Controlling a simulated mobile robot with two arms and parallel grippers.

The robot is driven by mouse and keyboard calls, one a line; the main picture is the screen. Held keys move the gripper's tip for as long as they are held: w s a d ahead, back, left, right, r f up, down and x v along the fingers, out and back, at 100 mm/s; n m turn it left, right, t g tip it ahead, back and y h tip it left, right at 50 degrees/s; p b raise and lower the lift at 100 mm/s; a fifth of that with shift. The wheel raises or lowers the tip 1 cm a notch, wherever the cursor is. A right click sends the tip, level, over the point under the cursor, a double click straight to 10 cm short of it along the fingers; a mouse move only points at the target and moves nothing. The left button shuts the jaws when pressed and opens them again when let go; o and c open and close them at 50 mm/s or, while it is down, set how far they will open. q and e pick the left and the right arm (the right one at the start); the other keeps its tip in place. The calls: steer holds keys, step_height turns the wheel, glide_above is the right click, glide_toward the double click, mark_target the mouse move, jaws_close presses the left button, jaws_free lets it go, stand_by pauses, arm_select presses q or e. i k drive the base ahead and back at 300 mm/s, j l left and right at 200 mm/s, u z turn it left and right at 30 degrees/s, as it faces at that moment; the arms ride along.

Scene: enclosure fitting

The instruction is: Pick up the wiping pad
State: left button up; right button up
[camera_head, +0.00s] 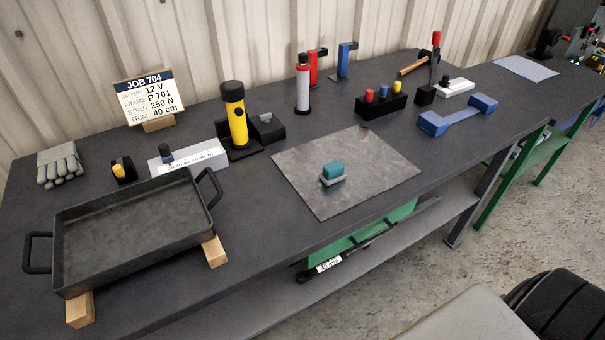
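The wiping pad (333,171) is a small block with a teal top and a pale grey underside. It sits near the middle of the grey mat (375,185) on the dark workbench (262,215). Nothing touches it from above. Neither my left nor my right gripper shows in the head view.
A black tray (207,222) with handles rests on wooden blocks at the left front. A yellow-and-black cylinder (236,118) stands left of the mat. A blue bracket (457,117) and a black block with colored knobs (381,106) lie beyond it. Bare mat surrounds the pad.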

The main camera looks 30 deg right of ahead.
mark_target(333, 173)
steer(key=u, duration=10.95)
